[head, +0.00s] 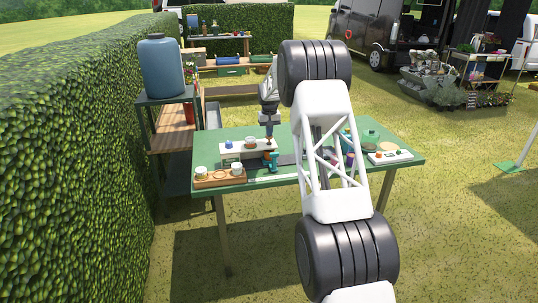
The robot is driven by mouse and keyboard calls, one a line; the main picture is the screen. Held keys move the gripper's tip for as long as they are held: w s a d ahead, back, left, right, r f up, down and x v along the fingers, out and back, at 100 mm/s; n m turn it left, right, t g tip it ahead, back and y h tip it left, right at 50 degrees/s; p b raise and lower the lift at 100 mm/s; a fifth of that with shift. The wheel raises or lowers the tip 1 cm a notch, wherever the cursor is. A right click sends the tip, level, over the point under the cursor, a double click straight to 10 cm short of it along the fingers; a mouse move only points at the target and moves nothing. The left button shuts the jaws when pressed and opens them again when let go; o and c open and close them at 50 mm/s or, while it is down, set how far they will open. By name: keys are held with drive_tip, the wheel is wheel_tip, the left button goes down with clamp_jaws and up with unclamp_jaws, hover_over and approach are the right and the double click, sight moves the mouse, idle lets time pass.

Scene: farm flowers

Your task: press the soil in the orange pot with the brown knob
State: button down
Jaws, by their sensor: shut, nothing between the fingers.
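My gripper (269,136) points down over the back left part of the green table (226,134). Its fingers look shut and empty, close to the right end of a small white stand. A small orange-brown thing (268,156) with a teal object (272,165) against it is just below my gripper, at the front of the stand. It is too small to tell whether this is the orange pot. I cannot make out the soil or the brown knob. My white arm link hides the right middle of the table.
The white stand (243,145) carries small items. A wooden tray (231,183) with white jars lies at the front left. A white tray (404,159) and a greenish glass vessel (370,137) are at the right. A shelf with a blue barrel (160,67) stands left, by the hedge.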

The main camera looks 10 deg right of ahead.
drive_tip(key=shift+f, duration=0.95)
drive_tip(key=shift+r, duration=2.1)
drive_tip(key=shift+r, duration=0.15)
drive_tip(key=shift+r, duration=2.9)
